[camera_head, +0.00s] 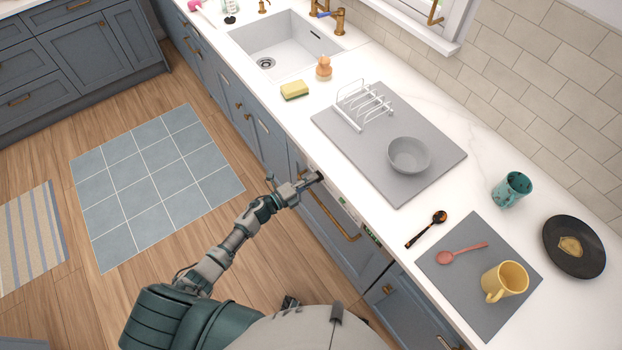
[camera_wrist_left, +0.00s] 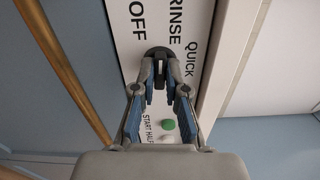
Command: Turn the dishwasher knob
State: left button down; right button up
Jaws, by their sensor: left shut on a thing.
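The dishwasher (camera_head: 330,228) is a blue-grey front under the counter, with a white control strip along its top. In the left wrist view the dark round knob (camera_wrist_left: 158,53) sits on the white control panel (camera_wrist_left: 128,30), among the labels OFF, RINSE and QUICK. My left gripper (camera_head: 314,180) reaches the panel from the left. In the wrist view my left gripper (camera_wrist_left: 160,75) has its fingertips shut on the knob's sides. The fingers partly hide the knob, and I cannot tell which label it points to. My right gripper is not in view.
The brass dishwasher handle (camera_head: 334,218) runs below the panel. The white counter edge lies just above. A grey drying mat (camera_head: 435,168) with a bowl (camera_head: 409,155) is on the counter.

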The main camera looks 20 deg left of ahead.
pick_arm(q)
jog(key=n, duration=0.1)
jog(key=n+p, duration=0.1)
jog(key=n, duration=0.1)
jog(key=shift+w+a+n, duration=0.1)
jog(key=shift+a+n, duration=0.1)
jog(key=shift+n, duration=0.1)
jog(key=shift+f+n+p, duration=0.1)
jog(key=shift+n+p, duration=0.4)
jog(key=shift+n, duration=1)
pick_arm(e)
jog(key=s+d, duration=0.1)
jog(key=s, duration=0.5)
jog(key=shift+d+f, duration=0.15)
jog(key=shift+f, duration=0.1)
pick_arm(q)
jog(key=shift+f, duration=0.1)
jog(key=c, duration=1.2)
grip_release()
jog(key=shift+a, duration=0.1)
jog(key=v, duration=1.2)
jog(key=shift+f, duration=0.15)
